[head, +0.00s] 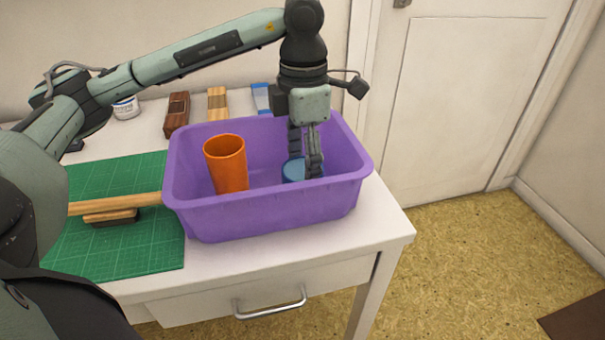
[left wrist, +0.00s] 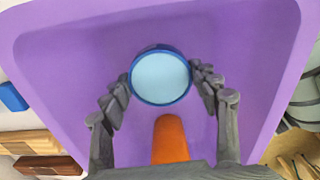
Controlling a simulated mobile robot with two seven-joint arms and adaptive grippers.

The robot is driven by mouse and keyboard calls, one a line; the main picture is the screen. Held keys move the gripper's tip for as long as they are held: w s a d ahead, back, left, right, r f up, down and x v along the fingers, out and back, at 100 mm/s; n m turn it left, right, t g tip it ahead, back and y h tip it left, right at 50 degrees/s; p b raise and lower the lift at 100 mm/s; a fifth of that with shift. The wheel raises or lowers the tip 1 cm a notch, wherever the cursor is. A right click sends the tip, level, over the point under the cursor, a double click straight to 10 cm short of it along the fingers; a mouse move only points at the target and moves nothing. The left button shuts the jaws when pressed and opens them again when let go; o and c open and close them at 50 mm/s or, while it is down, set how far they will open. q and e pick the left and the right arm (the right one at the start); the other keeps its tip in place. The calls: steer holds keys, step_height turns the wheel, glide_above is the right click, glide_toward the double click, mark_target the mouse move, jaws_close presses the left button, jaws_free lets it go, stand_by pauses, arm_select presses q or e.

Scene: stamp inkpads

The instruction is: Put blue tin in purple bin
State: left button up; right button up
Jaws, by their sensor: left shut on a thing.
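The blue tin (head: 293,171) is inside the purple bin (head: 265,217), in its right part. My left gripper (head: 306,172) reaches down into the bin and is shut on the tin. In the left wrist view, the tin's round light-blue top with a darker blue rim (left wrist: 160,77) sits between the two fingertips (left wrist: 161,82). The purple bin (left wrist: 75,70) surrounds it in that view. Whether the tin touches the bin floor is hard to tell. My right gripper is not in view.
An orange cup (head: 227,165) stands in the bin's left part. A green cutting mat (head: 135,250) with a wooden-handled tool (head: 115,204) lies left of the bin. Wooden blocks (head: 176,113), a blue-and-white item (head: 261,98) and a white jar (head: 126,108) stand behind.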

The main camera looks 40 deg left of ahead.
mark_target(304, 169)
arm_select(q)
steer(key=shift+f, duration=1.05)
steer(key=shift+f, duration=0.15)
steer(key=o, duration=1.4)
steer(key=shift+c, duration=0.2)
step_height(304, 169, up, 9)
steer(key=shift+w+f, duration=0.1)
step_height(304, 169, up, 3)
steer(key=shift+f+p, duration=0.2)
steer(key=shift+p, duration=0.4)
steer(key=shift+r, duration=0.45)
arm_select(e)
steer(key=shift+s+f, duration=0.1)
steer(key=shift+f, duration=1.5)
